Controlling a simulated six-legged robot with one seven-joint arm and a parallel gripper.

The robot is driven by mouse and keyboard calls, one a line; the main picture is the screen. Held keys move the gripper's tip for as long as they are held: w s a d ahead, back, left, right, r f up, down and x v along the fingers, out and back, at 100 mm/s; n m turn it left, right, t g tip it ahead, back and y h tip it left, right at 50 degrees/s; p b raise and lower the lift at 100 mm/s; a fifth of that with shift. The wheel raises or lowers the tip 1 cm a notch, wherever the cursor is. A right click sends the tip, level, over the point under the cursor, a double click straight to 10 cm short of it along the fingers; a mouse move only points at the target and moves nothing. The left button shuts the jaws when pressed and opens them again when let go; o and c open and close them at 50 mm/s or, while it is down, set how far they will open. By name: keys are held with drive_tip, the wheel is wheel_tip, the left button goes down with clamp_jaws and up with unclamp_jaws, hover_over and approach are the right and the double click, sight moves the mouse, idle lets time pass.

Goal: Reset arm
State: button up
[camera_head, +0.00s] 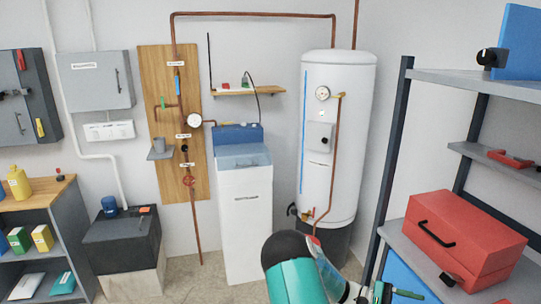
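My arm shows at the bottom centre, with a teal and black rounded link. It is bent and reaches toward the lower right. Its end runs toward the bottom edge, where small dark and green parts (382,292) show. I cannot make out two gripper fingers there, so I cannot tell whether my gripper is open or holds anything.
A grey shelf rack (440,82) with a red toolbox (465,240) stands close on the right. A white tank (336,135) and a white cabinet (244,225) stand behind my arm. A dark box (122,242) and a shelf unit (40,215) are at the left.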

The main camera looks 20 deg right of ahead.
drive_tip(key=w+a+r+t+y, duration=0.2)
drive_tip(key=a+r+t+y, duration=0.4)
drive_tip(key=a, duration=0.5)
drive_tip(key=w+a+r+t+y, duration=0.2)
drive_tip(key=a+r+t, duration=0.4)
drive_tip(key=a, duration=0.6)
drive_tip(key=s+a+r+t+y, duration=0.1)
drive_tip(key=a+r+t, duration=0.3)
drive_tip(key=a, duration=0.5)
drive_tip(key=s+a+r+t+y, duration=0.2)
drive_tip(key=a+r+t, duration=0.3)
drive_tip(key=a, duration=0.3)
drive_tip(key=shift+s+a+r+n+t, duration=0.15)
drive_tip(key=shift+s+a+n+t, duration=0.2)
drive_tip(key=shift+s+t, duration=0.4)
drive_tip(key=shift+w, duration=0.1)
drive_tip(key=c, duration=0.5)
drive_tip(key=shift+d, duration=0.1)
drive_tip(key=shift+d, duration=0.1)
